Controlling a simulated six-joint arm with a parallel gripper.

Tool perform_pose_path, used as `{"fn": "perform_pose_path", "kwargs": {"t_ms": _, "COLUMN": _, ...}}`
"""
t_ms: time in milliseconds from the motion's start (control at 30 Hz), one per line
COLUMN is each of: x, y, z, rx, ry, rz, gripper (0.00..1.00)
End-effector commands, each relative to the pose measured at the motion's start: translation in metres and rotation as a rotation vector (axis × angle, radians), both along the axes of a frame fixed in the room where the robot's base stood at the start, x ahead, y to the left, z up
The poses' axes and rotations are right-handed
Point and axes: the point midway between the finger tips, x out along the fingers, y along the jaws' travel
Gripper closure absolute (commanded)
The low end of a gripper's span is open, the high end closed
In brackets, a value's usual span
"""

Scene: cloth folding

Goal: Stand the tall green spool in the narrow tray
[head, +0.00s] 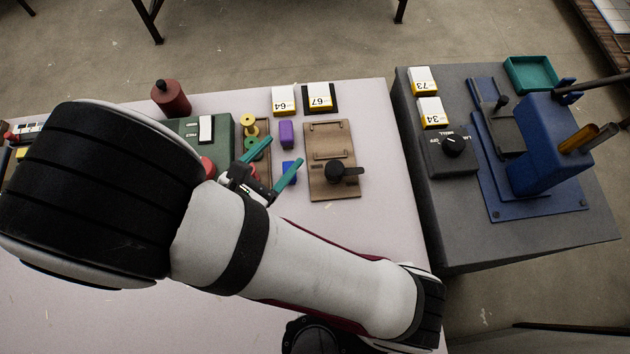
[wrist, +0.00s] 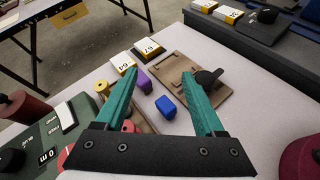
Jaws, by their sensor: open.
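My gripper (head: 280,154) is open, with teal fingers apart and nothing seen between them. It also shows in the wrist view (wrist: 160,74). The tray (wrist: 149,129) is partly hidden behind my left finger in the wrist view. I cannot tell everything it holds.
A purple block (head: 286,134) and a blue block (head: 289,168) stand right of the tray. A wooden board (head: 320,148) with a black handle lies farther right. A green box (head: 190,128) and a dark red canister (head: 171,98) are left. The table front is partly clear.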

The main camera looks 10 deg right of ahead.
Motion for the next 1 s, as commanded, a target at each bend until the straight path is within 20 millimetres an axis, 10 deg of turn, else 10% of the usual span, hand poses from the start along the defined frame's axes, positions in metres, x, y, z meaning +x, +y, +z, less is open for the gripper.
{"fn": "perform_pose_path", "kwargs": {"t_ms": 100, "x": -0.029, "y": -0.110, "z": 0.042, "rx": 0.354, "ry": -0.108, "rz": -0.760, "gripper": 0.29}}
{"fn": "perform_pose_path", "kwargs": {"t_ms": 167, "x": -0.067, "y": -0.142, "z": 0.053, "rx": 0.554, "ry": -0.177, "rz": -1.171, "gripper": 0.29}}
{"fn": "perform_pose_path", "kwargs": {"t_ms": 300, "x": -0.130, "y": -0.137, "z": 0.069, "rx": 1.025, "ry": -0.344, "rz": -1.989, "gripper": 0.29}}
{"fn": "perform_pose_path", "kwargs": {"t_ms": 400, "x": -0.137, "y": -0.115, "z": 0.083, "rx": 1.287, "ry": -0.418, "rz": -2.328, "gripper": 0.29}}
{"fn": "perform_pose_path", "kwargs": {"t_ms": 1000, "x": -0.134, "y": -0.100, "z": 0.094, "rx": 1.447, "ry": -0.444, "rz": -2.499, "gripper": 0.29}}
